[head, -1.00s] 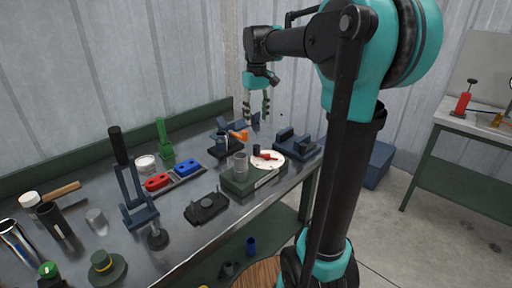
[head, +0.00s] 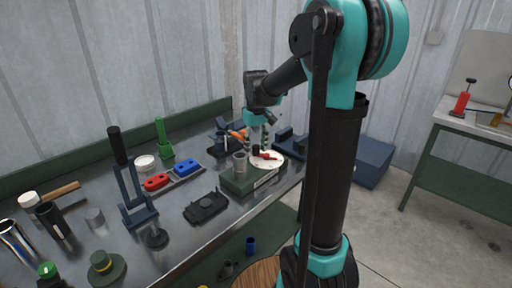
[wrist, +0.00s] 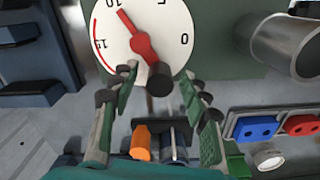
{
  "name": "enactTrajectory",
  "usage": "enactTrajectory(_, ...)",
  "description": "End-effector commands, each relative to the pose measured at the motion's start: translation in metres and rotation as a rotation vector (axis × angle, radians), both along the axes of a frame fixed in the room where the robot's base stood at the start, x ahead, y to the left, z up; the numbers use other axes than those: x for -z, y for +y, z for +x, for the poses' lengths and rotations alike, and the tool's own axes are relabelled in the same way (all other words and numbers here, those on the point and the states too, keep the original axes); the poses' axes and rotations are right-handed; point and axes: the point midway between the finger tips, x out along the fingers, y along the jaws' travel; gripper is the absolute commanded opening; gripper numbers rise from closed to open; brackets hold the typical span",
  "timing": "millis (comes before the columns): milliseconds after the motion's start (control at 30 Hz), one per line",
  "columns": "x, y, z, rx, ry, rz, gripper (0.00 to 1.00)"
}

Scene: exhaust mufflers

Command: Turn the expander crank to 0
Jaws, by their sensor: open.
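The expander is a dark green box (head: 238,183) with a grey metal cylinder (head: 239,164) and a white round dial (head: 275,163) on top. In the wrist view the dial (wrist: 172,20) shows 0, 10 and 15 and a red arc. The red crank (wrist: 141,43) has its narrow tip close to the 10 and a black knob (wrist: 160,78) at its other end. My gripper (wrist: 158,86) is open, its fingers on either side of the knob with gaps. In the head view my gripper (head: 257,141) is just above the dial.
Red and blue blocks (head: 187,166) lie in a tray left of the expander. A dark clamp with an orange part (head: 237,134) stands behind, and a dark blue fixture (head: 291,142) to the right. A black flat part (head: 206,206) lies in front on the bench.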

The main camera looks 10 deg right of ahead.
Motion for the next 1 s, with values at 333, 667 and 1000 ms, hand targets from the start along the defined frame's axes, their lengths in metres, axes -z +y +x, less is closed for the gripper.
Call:
enactTrajectory(333,-0.0004,0.0000,0.0001,0.000,0.000,0.000,0.19)
enactTrajectory(667,-0.0004,-0.0001,0.0004,0.005,0.000,0.000,0.00)
enactTrajectory(1000,-0.0005,-0.0026,0.0053,0.132,0.000,0.000,0.00)
